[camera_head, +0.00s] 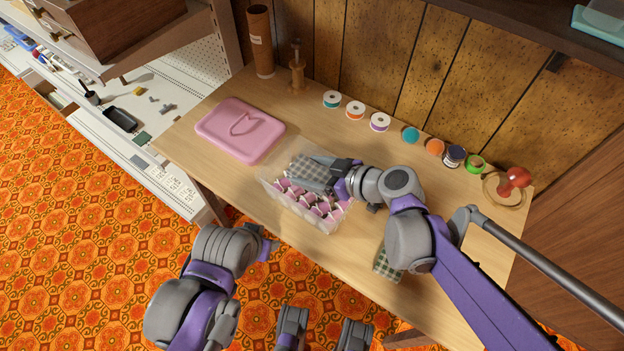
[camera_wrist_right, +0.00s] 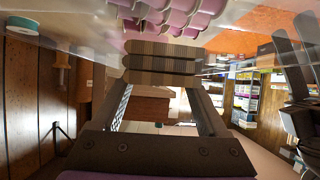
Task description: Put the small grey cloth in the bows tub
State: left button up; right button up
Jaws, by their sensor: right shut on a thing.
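The bows tub (camera_head: 268,186) is a clear plastic box on the table, holding several pink, white and dark bows (camera_head: 318,208); the bows also show at the top of the right wrist view (camera_wrist_right: 175,14). The small grey cloth (camera_head: 306,166) is checked and lies over the tub's far left part, against my right gripper. My right gripper (camera_head: 338,180) is shut on the cloth, at the tub. How far the cloth is below the rim is unclear. My left gripper (camera_head: 266,245) is off the table's front edge, apart from everything; its jaws are hard to make out.
A pink heart-marked lid (camera_head: 225,120) lies left of the tub. Several ribbon rolls (camera_head: 380,122) line the back, with a red-topped object (camera_head: 515,178) at the right. A green checked cloth (camera_head: 386,264) lies partly under my right arm. A brown cylinder (camera_head: 260,42) stands behind.

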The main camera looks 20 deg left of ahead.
notch_tip(320, 180, down, 4)
jog(key=shift+w+f+b, duration=0.1)
jog(key=shift+f+b, duration=0.15)
jog(key=shift+b, duration=0.3)
jog(key=o, duration=1.2)
jog(key=shift+o, duration=0.2)
jog(key=shift+r, duration=0.15)
jog(key=p+v, duration=0.2)
jog(key=v, duration=1)
